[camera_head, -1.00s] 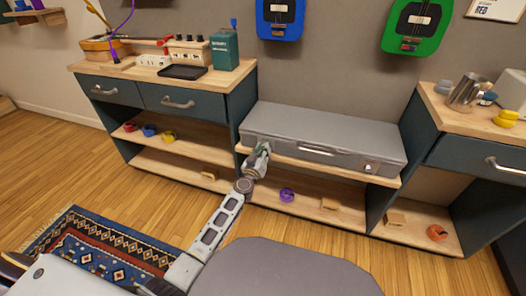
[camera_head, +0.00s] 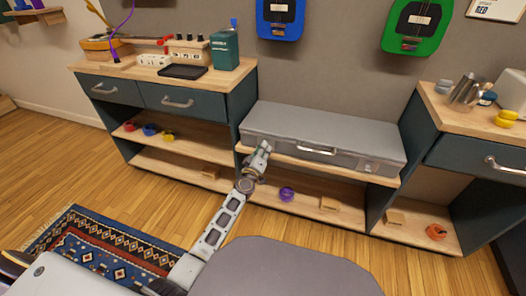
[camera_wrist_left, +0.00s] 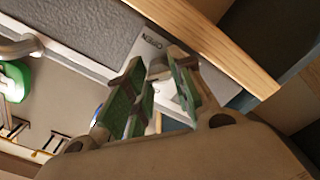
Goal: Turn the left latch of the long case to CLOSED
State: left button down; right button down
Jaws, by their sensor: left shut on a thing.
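The long grey case (camera_head: 325,135) lies on a wooden shelf, its handle (camera_head: 316,150) facing me. Its right latch (camera_head: 370,168) shows at the front right. My left gripper (camera_head: 264,147) is at the front left of the case and covers the left latch there. In the left wrist view, my left gripper (camera_wrist_left: 165,92) has its green-padded fingers closed around a pale latch piece (camera_wrist_left: 161,74). Beside it is a light plate (camera_wrist_left: 146,44) with the word OPEN, seen turned. Most of the latch is hidden by the fingers. My right gripper is not in view.
The case's wooden shelf (camera_head: 385,179) runs just below the gripper. A dark cabinet (camera_head: 225,100) stands close on the left, another (camera_head: 470,155) on the right. A purple ring (camera_head: 287,194) lies on the lower shelf.

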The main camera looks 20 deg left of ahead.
pick_arm(q)
jog(key=shift+a+n+b, duration=0.1)
jog(key=shift+n+b, duration=0.25)
jog(key=shift+n, duration=3.75)
jog(key=c, duration=1.2)
grip_release()
jog(key=s, duration=1.2)
jog(key=shift+a, duration=0.2)
jog(key=shift+s+d, duration=0.1)
jog(key=shift+d, duration=0.05)
